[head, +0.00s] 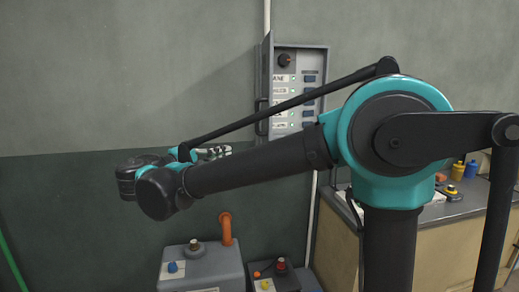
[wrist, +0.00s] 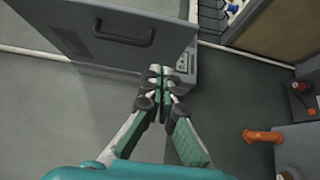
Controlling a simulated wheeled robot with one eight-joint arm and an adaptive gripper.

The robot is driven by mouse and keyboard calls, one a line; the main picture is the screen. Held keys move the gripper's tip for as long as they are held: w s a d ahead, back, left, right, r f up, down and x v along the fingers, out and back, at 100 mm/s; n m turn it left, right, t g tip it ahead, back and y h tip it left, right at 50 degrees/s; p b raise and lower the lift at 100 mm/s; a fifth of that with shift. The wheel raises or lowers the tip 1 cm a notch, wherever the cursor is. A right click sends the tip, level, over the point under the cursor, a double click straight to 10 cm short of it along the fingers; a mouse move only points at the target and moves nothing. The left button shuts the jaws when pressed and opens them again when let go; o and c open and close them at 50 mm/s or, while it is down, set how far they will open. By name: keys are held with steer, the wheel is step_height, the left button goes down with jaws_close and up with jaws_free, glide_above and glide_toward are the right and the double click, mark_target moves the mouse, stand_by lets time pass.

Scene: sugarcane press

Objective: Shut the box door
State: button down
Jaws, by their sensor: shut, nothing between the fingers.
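The grey box (head: 312,62) hangs on the wall, its panel of switches and small lights facing out. Its door (head: 267,75) stands open at the left side, seen nearly edge-on, with a dark handle (head: 261,116). In the wrist view the door (wrist: 105,55) is a broad grey panel with its handle (wrist: 123,36), covering much of the box. Part of the box panel (wrist: 188,75) shows beside it. My gripper (wrist: 160,72) is shut and empty, its fingertips overlapping the door's edge in the picture; contact cannot be told. In the head view it (head: 217,152) is left of and below the door.
My arm crosses in front of the box's lower part. A grey machine (head: 203,268) with an orange pipe (head: 226,229) stands below on the left, with a smaller unit (head: 279,279) beside it. A workbench (head: 455,207) with small items is at right. The wall left of the door is clear.

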steer(key=s+d+x, duration=0.1)
steer(key=d+x, duration=0.1)
steer(key=x, duration=1)
steer(key=shift+d, duration=0.35)
steer(key=shift+s, duration=0.1)
